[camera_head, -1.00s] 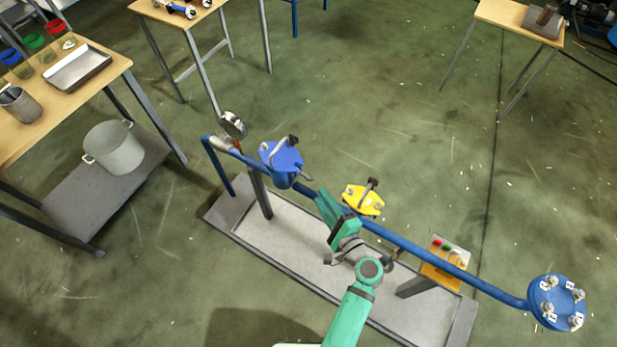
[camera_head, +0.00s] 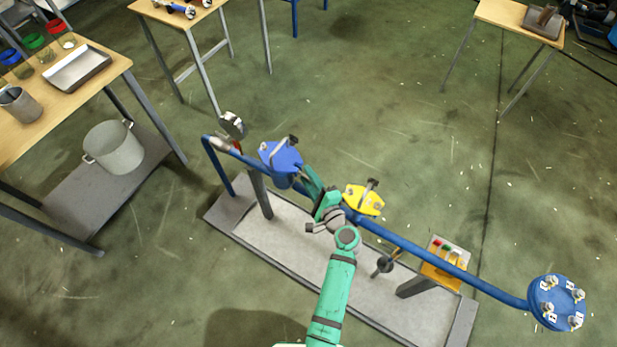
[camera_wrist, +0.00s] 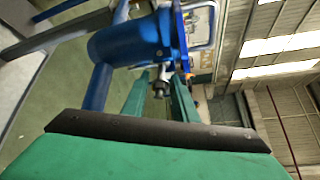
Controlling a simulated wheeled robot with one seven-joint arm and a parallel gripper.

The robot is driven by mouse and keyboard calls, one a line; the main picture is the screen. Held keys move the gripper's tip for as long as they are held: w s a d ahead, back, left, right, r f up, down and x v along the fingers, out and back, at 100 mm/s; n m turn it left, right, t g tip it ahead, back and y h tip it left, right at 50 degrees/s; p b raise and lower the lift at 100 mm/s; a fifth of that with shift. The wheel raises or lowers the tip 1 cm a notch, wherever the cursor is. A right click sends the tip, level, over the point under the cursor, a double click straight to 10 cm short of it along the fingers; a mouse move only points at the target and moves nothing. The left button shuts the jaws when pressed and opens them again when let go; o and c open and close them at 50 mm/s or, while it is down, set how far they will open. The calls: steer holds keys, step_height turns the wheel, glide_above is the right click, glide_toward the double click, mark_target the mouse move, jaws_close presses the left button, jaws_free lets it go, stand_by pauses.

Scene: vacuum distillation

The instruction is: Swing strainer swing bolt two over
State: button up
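The blue strainer (camera_head: 281,160) sits on the blue pipe, with a blue lid and a light bar across its top. In the wrist view its round body (camera_wrist: 125,42) and flange edge fill the upper middle. A metal swing bolt (camera_wrist: 160,84) hangs at the flange. My gripper (camera_head: 309,182) is right of the strainer and close to it. In the wrist view its two green fingers (camera_wrist: 158,98) are apart, and the bolt's end shows in the gap between them. I cannot tell whether either finger touches it. The strainer's other bolts are not clear.
A yellow-topped fitting (camera_head: 364,199) stands on the same pipe (camera_head: 420,254), right of my gripper. An orange box with buttons (camera_head: 443,262) and a blue flange (camera_head: 556,302) are farther right. A grey-edged tray (camera_head: 290,240) lies under the pipe. A table (camera_head: 110,70) stands left.

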jaws_close()
steer(key=shift+r+g+h, duration=0.2)
steer(key=shift+g+h, duration=0.1)
steer(key=shift+a+r+n+g+h, duration=0.1)
steer(key=shift+r+n+g+h, duration=0.65)
steer(key=shift+n+g+h, duration=0.2)
steer(key=shift+w+a+r+n+g+h, duration=0.15)
steer(key=shift+r+n+g+h, duration=0.25)
steer(key=shift+g+h, duration=0.25)
jaws_free()
